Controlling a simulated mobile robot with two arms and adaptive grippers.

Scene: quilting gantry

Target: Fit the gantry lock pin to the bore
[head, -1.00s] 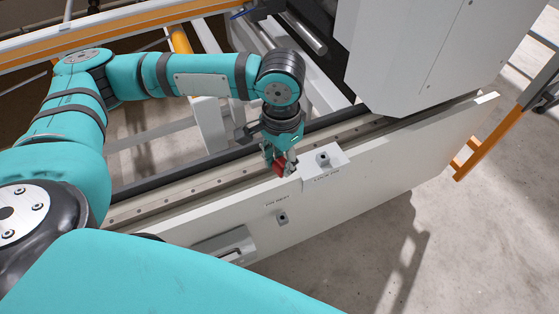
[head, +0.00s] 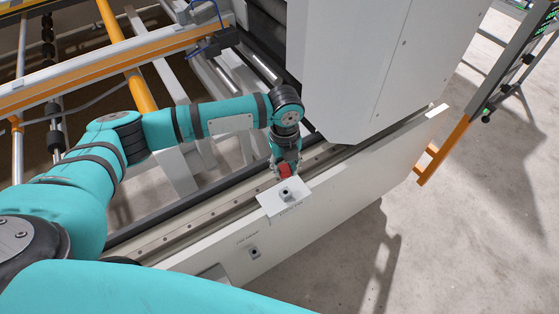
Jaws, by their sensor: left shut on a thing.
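My left gripper (head: 285,172) is shut on the red lock pin (head: 284,169), of which only a small red part shows between the fingers. The fingers and the pin are just behind the pale lock pin plate (head: 268,205) on top of the white beam. A dark, raised bore fitting (head: 285,194) stands on that plate, close in front of the pin. The pin's lower end is hidden, and I cannot tell its height above the plate. My right gripper is not in view.
A labelled pin nest (head: 254,251) with a dark socket is on the beam's near face. The long rail (head: 190,222) runs behind the beam. A large white machine housing (head: 355,70) stands close to the right of my left wrist.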

